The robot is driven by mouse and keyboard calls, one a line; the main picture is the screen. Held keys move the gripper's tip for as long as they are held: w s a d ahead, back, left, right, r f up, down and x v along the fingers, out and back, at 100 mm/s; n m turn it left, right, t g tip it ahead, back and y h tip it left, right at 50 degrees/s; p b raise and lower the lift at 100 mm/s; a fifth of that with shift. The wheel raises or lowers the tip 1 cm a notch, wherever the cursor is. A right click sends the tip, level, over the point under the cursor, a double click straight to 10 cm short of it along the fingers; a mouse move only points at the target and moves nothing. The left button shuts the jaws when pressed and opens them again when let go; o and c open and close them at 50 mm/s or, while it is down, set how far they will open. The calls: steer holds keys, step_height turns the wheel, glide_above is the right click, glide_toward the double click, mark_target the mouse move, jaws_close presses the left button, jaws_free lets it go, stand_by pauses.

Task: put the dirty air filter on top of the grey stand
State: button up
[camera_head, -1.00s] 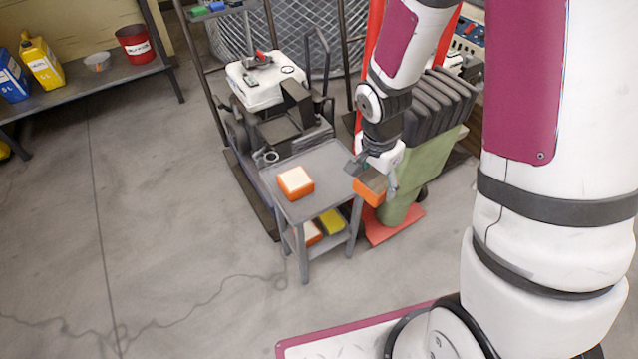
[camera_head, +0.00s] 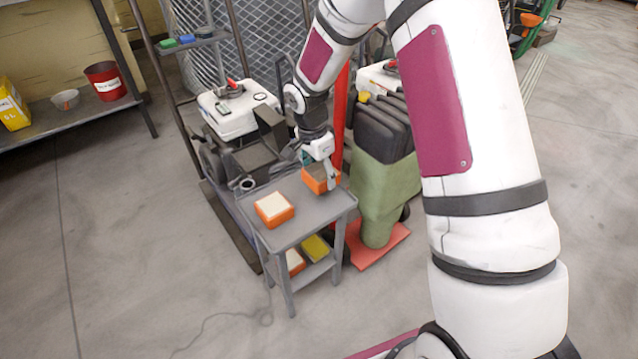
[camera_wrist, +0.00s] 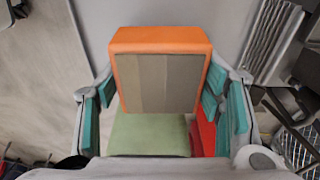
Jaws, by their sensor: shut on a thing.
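The dirty air filter (camera_head: 317,182) has an orange frame and a brown-grey pleated face. It also shows in the wrist view (camera_wrist: 157,82), between the teal-padded fingers. My gripper (camera_head: 322,170) is shut on it and holds it at the back right part of the grey stand's top. I cannot tell whether the filter touches the top. The grey stand (camera_head: 312,213) is a small two-level table. A cleaner orange filter with a pale face (camera_head: 274,209) lies on its top, at the left.
The lower shelf holds another orange filter (camera_head: 295,262) and a yellow block (camera_head: 315,247). A green bin-like container (camera_head: 378,205) on a red base stands close on the right. A grey machine with a white top (camera_head: 237,112) stands behind. Floor at left is clear.

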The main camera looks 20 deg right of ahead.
mark_target(319, 180)
steer(key=shift+w, duration=0.3)
steer(key=shift+f, duration=0.2)
steer(key=shift+f+b, duration=0.95)
steer(key=shift+f, duration=0.6)
steer(key=shift+f, duration=0.1)
steer(key=o, duration=1.1)
steer(key=shift+o, duration=0.2)
